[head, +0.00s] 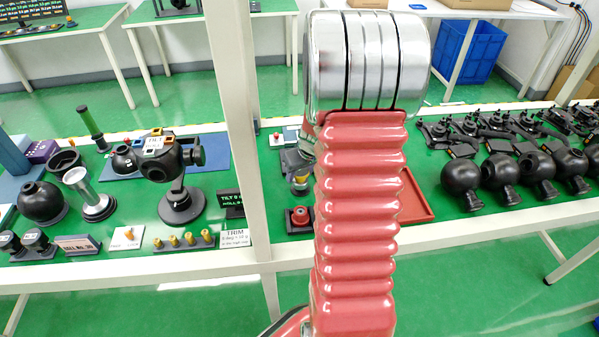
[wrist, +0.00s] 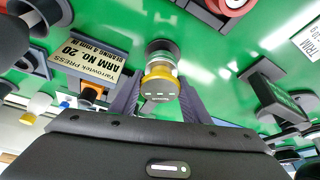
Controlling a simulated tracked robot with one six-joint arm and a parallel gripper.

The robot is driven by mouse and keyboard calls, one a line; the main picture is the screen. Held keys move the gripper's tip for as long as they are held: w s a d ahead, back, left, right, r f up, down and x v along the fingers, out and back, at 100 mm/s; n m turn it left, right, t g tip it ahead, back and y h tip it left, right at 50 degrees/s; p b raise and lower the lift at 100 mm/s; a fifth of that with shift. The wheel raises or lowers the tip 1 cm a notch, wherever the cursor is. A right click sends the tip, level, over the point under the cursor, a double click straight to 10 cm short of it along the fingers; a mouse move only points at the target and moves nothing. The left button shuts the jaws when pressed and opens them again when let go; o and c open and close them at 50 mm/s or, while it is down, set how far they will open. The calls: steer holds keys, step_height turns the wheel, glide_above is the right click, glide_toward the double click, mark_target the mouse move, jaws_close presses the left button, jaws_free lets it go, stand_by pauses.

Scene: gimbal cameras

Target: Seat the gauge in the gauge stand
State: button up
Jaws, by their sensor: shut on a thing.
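In the wrist view, my gripper (wrist: 160,98) has its two dark fingers on either side of a small round piece with a yellow band and a grey-green body, which I take to be the gauge (wrist: 160,82). The gripper is shut on it. A dark round part (wrist: 160,46) shows at the gauge's far end; I cannot tell whether it is the gauge's own end or the stand. In the head view, a small yellow and grey piece (head: 299,184) shows just left of my arm, which hides my gripper. I cannot surely pick out the gauge stand.
A sign (wrist: 85,58) and a dark block (wrist: 275,95) flank the gripper. A white post (head: 236,120) stands left; black ball housings (head: 461,176) line the right.

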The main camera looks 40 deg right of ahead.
steer(key=shift+f, duration=0.55)
steer(key=o, duration=1.3)
steer(key=shift+c, duration=0.2)
steer(key=shift+r, duration=0.15)
steer(key=v, duration=1.3)
steer(key=shift+r, duration=0.2)
steer(key=shift+s+a, duration=0.1)
steer(key=shift+s, duration=0.1)
